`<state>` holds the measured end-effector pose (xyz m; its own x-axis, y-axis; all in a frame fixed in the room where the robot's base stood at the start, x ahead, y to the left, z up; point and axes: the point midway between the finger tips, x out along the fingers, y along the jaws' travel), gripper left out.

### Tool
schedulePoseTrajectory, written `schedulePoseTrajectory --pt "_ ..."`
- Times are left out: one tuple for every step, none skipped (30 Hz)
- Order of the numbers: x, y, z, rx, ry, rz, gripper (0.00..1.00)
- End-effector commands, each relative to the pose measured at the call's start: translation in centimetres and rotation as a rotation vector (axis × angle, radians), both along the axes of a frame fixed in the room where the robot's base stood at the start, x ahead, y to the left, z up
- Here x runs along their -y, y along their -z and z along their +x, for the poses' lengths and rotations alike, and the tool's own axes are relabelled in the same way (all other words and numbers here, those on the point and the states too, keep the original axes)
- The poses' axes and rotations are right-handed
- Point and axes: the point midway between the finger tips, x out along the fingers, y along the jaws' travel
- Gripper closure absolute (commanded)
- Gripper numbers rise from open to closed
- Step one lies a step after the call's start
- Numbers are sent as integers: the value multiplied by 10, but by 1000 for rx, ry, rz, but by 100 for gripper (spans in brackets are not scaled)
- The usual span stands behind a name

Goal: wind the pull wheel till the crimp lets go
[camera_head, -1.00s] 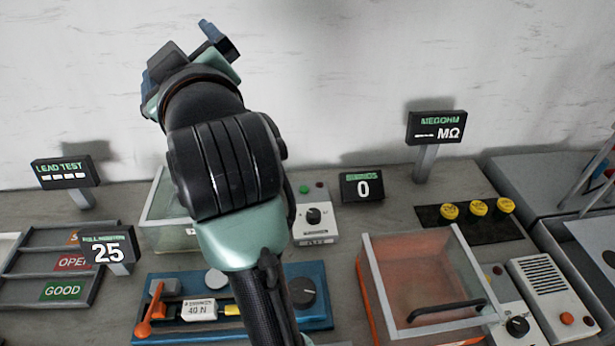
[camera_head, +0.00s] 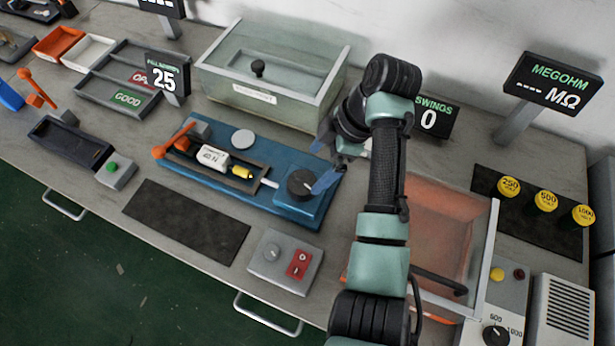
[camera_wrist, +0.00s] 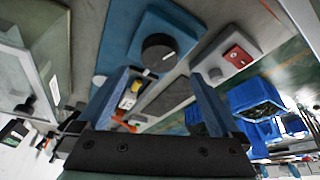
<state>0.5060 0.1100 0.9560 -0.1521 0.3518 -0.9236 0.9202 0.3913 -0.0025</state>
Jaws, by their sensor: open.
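The pull wheel (camera_head: 301,184) is a round dark knob with a white mark, at the right end of the blue pull tester (camera_head: 268,210). It also shows in the wrist view (camera_wrist: 159,54), ahead of and roughly between the fingers. A pale rod runs from the wheel end toward a small yellow piece, the likely crimp (camera_head: 242,172), beside a white gauge marked 40 N (camera_head: 213,158). My gripper (camera_head: 322,160) is open and empty, its blue fingers close to the wheel's right and far side. I cannot tell whether a finger touches it. The pull display (camera_head: 163,78) reads 25.
An orange lever (camera_head: 172,141) stands at the tester's left end. A clear-lidded box (camera_head: 265,95) is behind the tester, and an orange lidded box (camera_head: 450,215) is to the right. A switch box (camera_head: 283,262) and a bare dark mat (camera_head: 188,222) lie in front.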

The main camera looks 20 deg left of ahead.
Motion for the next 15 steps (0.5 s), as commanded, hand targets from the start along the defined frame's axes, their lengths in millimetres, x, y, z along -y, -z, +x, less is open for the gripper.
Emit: schedulePoseTrajectory --pt "-4 10 -3 -4 -1 -1 0" --pt "-7 16 -4 -5 -2 0 0" --pt "-9 23 -5 -3 -1 0 0" --pt "-12 29 -6 -3 -1 0 0" --pt "-14 34 -6 -2 0 0 0" --pt "-16 40 -8 -3 0 0 0" --pt "-18 45 -8 -2 0 -1 0" --pt "-19 49 -9 -1 -1 -2 0" --pt "-21 54 -9 0 0 -1 0" --pt "-22 57 -10 0 0 -1 0" --pt "-23 59 -10 0 -1 -1 0" --pt "-24 62 -10 2 -1 0 0" --pt "-25 64 -11 1 0 -1 0" --pt "-26 66 -11 0 0 -1 0" --pt "-26 67 -11 1 0 -1 0"
